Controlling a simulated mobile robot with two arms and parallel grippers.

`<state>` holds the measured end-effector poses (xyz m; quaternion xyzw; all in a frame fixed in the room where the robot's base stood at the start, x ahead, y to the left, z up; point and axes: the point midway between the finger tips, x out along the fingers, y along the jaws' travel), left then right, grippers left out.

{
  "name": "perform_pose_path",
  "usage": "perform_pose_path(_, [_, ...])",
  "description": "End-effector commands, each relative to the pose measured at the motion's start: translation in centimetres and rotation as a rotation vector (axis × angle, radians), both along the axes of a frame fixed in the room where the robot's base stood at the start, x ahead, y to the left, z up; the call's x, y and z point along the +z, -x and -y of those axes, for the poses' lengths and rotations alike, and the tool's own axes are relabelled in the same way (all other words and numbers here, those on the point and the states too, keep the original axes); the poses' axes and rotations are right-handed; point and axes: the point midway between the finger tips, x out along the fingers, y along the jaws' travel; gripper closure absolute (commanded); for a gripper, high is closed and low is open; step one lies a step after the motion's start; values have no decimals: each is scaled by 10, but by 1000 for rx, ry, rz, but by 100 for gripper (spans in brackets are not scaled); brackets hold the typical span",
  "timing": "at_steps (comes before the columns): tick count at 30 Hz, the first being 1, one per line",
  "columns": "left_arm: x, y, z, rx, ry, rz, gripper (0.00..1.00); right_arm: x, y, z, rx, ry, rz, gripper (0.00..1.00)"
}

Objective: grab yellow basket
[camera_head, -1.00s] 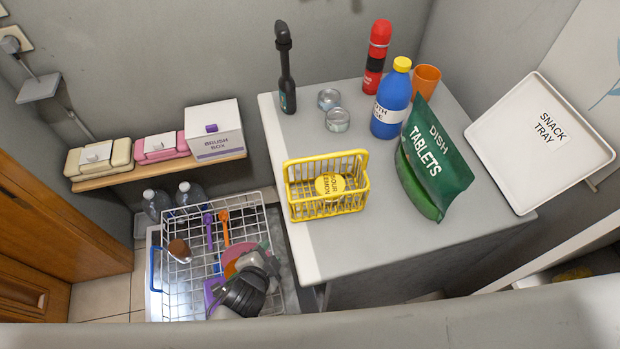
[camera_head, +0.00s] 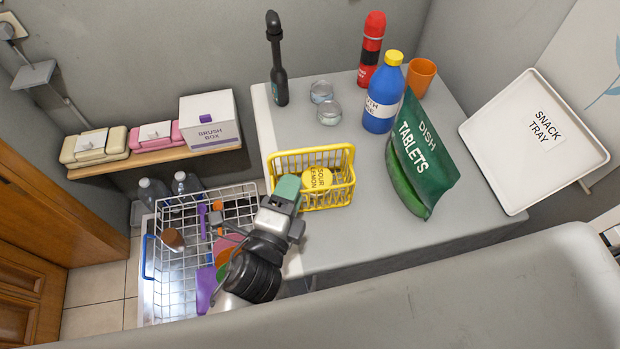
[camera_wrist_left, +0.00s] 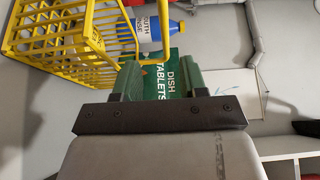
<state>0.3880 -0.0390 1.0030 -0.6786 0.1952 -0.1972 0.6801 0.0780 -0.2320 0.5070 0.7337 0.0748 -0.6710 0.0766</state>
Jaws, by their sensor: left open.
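The yellow wire basket (camera_head: 318,200) stands upright near the left edge of the grey counter, with a round yellow sour lemon item (camera_head: 316,179) inside. In the left wrist view, the basket (camera_wrist_left: 88,45) fills the upper left. My left gripper (camera_head: 287,190) is at the basket's front left corner in the head view, overlapping part of it; I cannot tell whether they touch. Its green fingers (camera_wrist_left: 163,80) are apart in the left wrist view, with no basket part visible between them. My right gripper is not in view.
The green dish tablets bag (camera_head: 424,150) stands right of the basket. Behind are a blue bottle (camera_head: 382,102), an orange cup (camera_head: 420,78), a red can (camera_head: 371,50), glass jars (camera_head: 328,112) and a dark upright tool (camera_head: 279,85). A white wire rack (camera_head: 162,262) lies lower left.

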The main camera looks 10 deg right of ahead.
Motion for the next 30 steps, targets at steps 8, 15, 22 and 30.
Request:
perform_pose_path(8, [2,-36,23,0,2,-1,58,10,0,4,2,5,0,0])
perform_pose_path(15, [8,-52,36,1,3,-2,58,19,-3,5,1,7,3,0])
perform_pose_path(22, [9,-78,55,1,3,-2,58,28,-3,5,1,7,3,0])
perform_pose_path(30, [8,-82,58,1,2,-2,58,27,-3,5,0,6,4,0])
